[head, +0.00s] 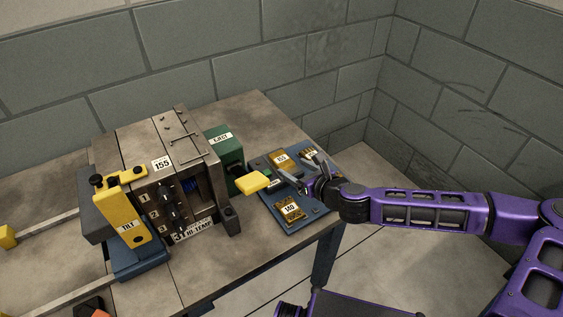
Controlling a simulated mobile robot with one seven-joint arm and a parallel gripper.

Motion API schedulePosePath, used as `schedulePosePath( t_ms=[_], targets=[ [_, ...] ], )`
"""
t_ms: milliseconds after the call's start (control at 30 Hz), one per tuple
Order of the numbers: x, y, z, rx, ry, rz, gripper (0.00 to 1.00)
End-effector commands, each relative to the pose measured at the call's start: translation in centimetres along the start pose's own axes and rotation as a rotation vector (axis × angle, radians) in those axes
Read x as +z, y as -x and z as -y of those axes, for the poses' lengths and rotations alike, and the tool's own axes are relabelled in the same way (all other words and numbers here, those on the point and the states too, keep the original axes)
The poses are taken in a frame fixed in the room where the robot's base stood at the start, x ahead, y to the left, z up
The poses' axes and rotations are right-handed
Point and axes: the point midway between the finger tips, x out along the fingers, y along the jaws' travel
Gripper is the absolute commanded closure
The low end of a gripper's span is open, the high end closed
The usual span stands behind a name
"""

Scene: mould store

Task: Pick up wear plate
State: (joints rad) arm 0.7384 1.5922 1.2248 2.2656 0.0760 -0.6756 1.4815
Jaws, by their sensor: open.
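A blue tray (265,199) on the right end of the bench holds gold plates with white labels. One gold plate (280,159) marked 155 lies at the back of the tray. Another gold plate (290,211) marked 140 lies at the front. A third gold piece (310,153) lies at the back right, partly hidden by my gripper. My gripper (300,171) is open over the tray, between the back and front plates, with its fingers pointing to the back left. I see nothing held in it. Whether the fingers touch a plate, I cannot tell.
A grey mould block (162,164) marked 155 stands left of the tray, with a yellow lever (127,212) at its left. A green box (224,147) and a yellow paddle (252,182) stand between block and tray. The bench behind is clear; block walls close off the back.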

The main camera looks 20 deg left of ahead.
Motion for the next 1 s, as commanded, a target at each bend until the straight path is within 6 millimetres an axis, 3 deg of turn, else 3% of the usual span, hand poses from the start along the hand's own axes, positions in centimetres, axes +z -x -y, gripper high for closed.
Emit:
schedulePosePath(
  t_ms=[400,700,1000],
  targets=[
    [0.0,-4.9,0.2,0.002,0.001,0.000,0.22],
    [0.1,-5.4,0.2,0.001,0.001,0.000,0.22],
    [0.1,-5.4,0.2,0.001,0.001,0.000,0.77]
  ],
)
